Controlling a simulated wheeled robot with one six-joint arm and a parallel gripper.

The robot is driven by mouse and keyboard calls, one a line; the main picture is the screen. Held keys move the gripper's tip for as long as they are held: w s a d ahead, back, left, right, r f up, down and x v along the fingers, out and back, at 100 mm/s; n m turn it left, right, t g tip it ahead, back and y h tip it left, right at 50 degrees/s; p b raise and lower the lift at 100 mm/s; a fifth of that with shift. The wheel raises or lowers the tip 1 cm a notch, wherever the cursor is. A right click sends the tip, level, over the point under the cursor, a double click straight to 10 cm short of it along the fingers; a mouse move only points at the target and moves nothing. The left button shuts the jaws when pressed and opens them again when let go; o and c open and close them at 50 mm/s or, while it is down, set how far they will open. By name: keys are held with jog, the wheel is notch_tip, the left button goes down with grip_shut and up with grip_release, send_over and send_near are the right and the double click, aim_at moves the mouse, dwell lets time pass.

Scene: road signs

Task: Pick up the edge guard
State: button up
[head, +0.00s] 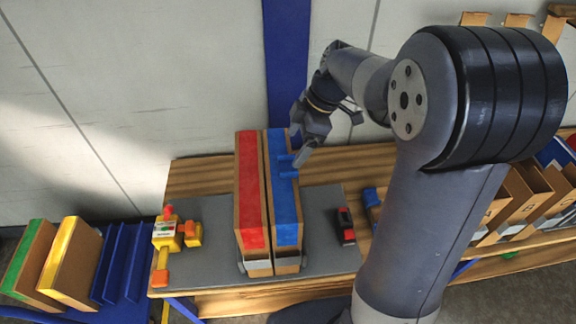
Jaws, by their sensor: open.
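I cannot tell for sure which thing is the edge guard. Two tall brown boards or boxes stand side by side on a grey mat (213,216), one with a red strip (250,190) along its top and one with a blue strip (285,205). Each has a grey piece at its near end. My gripper (298,160) is open, close over the far part of the blue strip at its right side. Small blue pieces show by the fingertips. Contact there is unclear, and the gripper looks empty.
A small red and black item (345,226) lies right of the boards. Several boards stand in racks at both sides. A blue post (288,60) rises behind.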

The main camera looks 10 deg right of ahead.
aim_at(282, 168)
jog(key=shift+p+x, duration=0.65)
jog(key=shift+x, duration=2.85)
jog(key=shift+w+d, duration=0.15)
jog(key=shift+d, duration=0.05)
jog(key=shift+c, duration=0.5)
jog(key=c, duration=1)
